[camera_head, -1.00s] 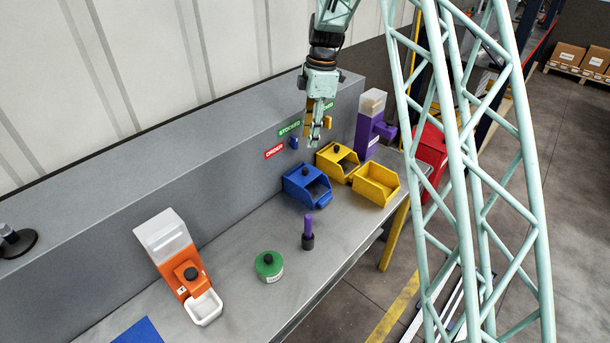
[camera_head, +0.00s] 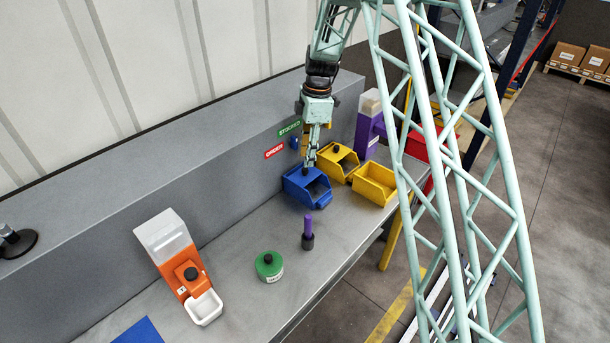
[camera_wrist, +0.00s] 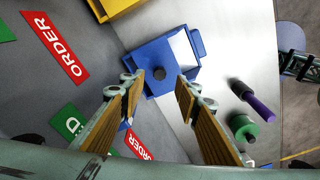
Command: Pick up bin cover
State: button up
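A blue bin (camera_head: 307,187) with a cover and a dark round knob stands on the bench. In the wrist view the blue bin cover (camera_wrist: 152,54) shows its dark knob (camera_wrist: 159,73) in the gap between my fingers. My gripper (camera_head: 310,163) is just above the blue bin, pointing down; its open fingers show in the wrist view (camera_wrist: 159,82). Whether the fingertips are level with the knob is hard to tell. A yellow bin with a knobbed yellow cover (camera_head: 338,153) stands behind the blue bin, and an open yellow bin (camera_head: 376,183) stands to its right.
A purple dispenser (camera_head: 369,125) stands behind the yellow bins. A purple-handled tool (camera_head: 308,232), a green round container (camera_head: 269,266) and an orange dispenser (camera_head: 180,262) stand nearer on the bench (camera_head: 245,243). The grey ledge (camera_head: 215,160) with ORDER and STOCKED labels rises behind.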

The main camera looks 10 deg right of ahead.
aim_at(305, 169)
jog(key=shift+f, duration=0.2)
dwell(0.3)
jog(key=shift+a+f, duration=0.15)
jog(key=shift+f, duration=1.1)
jog(key=shift+a+f, duration=0.15)
jog(key=shift+f, duration=1.1)
jog(key=shift+c, duration=0.2)
jog(key=c, duration=0.8)
